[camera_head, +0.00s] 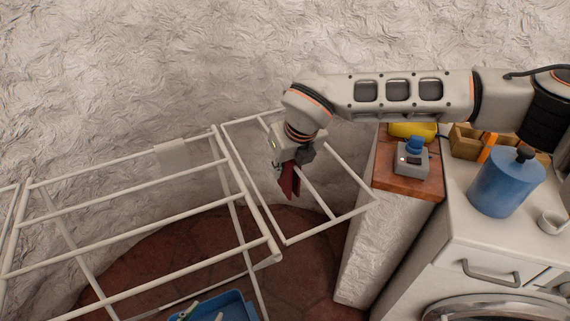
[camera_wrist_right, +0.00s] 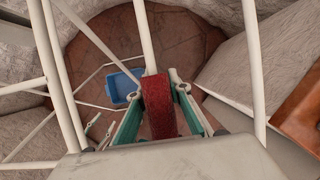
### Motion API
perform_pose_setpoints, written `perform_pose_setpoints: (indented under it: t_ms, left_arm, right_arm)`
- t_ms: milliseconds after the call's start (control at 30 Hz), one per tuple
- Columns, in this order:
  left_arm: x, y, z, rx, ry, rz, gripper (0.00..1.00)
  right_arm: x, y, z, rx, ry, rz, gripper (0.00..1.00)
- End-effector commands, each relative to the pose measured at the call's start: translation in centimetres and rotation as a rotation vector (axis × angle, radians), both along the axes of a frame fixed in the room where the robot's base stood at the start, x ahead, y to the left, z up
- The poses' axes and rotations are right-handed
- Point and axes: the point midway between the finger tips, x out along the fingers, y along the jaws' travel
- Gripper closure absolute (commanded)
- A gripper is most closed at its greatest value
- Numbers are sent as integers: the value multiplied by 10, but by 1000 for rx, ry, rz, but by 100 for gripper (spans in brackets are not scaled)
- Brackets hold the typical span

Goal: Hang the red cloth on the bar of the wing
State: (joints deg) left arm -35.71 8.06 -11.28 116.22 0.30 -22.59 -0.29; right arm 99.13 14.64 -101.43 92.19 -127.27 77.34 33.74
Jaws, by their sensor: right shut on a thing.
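The red cloth (camera_head: 290,182) is a small dark red strip below my right gripper (camera_head: 291,165) in the head view. In the right wrist view the cloth (camera_wrist_right: 158,103) sits between the two green-lined fingers of my right gripper (camera_wrist_right: 160,94), which is shut on it. The white wing (camera_head: 352,212) of the drying rack lies under the hand. Its middle bar (camera_head: 318,193) passes right by the cloth. In the wrist view this bar (camera_wrist_right: 146,35) runs down to the cloth's top edge. I cannot tell whether they touch. My left gripper is not in view.
The main drying rack (camera_head: 130,184) fills the left. A blue basin (camera_head: 232,308) is on the tiled floor below. To the right stand a brick-topped ledge (camera_head: 408,183) with a small grey-and-blue object and a washing machine (camera_head: 470,243) bearing a blue canister (camera_head: 505,184). A rough wall is behind.

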Motion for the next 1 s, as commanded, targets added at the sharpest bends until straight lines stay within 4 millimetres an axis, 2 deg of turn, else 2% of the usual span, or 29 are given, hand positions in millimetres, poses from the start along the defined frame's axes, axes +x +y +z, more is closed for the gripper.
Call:
perform_pose_setpoints:
  t_ms: [267, 300, 367, 767, 867, 1000]
  left_arm:
    - [0, 0, 0, 1, 0, -1, 60]
    - [-1, 0, 0, 1, 1, 0, 60]
    - [-1, 0, 0, 1, 2, 0, 60]
    - [-5, 0, -5, 3, 12, -3, 60]
    - [-4, 0, -4, 2, 10, -2, 60]
    - [-4, 0, -3, 1, 8, -1, 60]
  right_arm:
    - [0, 0, 0, 0, 0, 0, 100]
    - [0, 0, 0, 0, 0, 0, 76]
    - [0, 0, 0, 0, 0, 0, 62]
    - [-1, -1, 3, 0, 0, 0, 62]
    - [-4, -2, 12, 0, -1, 0, 62]
    - [-12, -7, 35, 1, -3, 0, 62]
